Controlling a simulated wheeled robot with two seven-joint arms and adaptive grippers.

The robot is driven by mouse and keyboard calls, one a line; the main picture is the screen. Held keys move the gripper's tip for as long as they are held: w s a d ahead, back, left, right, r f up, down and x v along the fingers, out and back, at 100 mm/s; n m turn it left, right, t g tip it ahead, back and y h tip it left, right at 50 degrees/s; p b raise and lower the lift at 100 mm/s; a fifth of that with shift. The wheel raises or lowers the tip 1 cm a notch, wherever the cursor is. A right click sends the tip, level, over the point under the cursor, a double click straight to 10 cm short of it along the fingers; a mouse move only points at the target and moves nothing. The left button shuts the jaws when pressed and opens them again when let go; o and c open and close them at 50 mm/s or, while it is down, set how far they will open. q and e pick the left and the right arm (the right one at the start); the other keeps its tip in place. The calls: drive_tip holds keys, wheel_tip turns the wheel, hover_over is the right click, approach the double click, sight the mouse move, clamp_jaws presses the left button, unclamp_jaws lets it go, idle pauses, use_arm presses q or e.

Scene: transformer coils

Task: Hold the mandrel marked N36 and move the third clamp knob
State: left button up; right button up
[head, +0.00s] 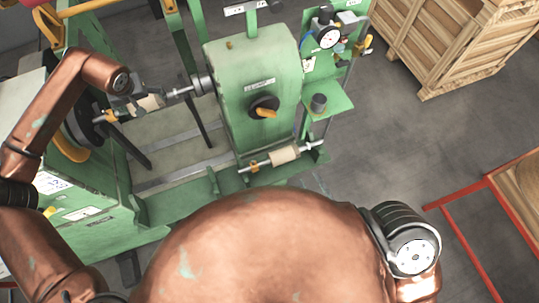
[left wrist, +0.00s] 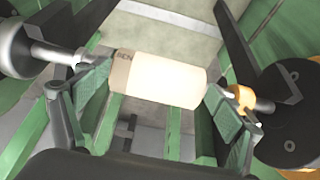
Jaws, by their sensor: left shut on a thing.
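A cream cylindrical mandrel (left wrist: 165,82) lies lengthwise between the green-padded fingers of my left gripper (left wrist: 158,92) in the left wrist view. The gripper is shut on it. Dark lettering shows at its left end, but I cannot read it as N36. In the head view this mandrel (head: 151,102) is on the upper spindle line, partly hidden by my left gripper (head: 140,98). A yellow clamp knob (head: 109,116) is left of it, and shows in the left wrist view (left wrist: 241,100). I cannot tell which knob is third. My right gripper is out of view.
The green winding machine (head: 255,75) has a black dial with an orange handle (head: 264,108). A wooden crate (head: 455,45) and red frame (head: 460,232) stand right; grey floor between is clear.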

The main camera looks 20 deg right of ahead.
drive_tip(key=shift+s+f, duration=0.15)
drive_tip(key=shift+s, duration=0.15)
drive_tip(key=shift+w, duration=0.1)
drive_tip(key=n+g+y, duration=0.2)
drive_tip(key=n+y, duration=0.1)
drive_tip(key=n, duration=0.4)
approach(268, 117)
drive_tip(key=x, duration=0.9)
drive_tip(key=shift+c, duration=0.4)
clamp_jaws()
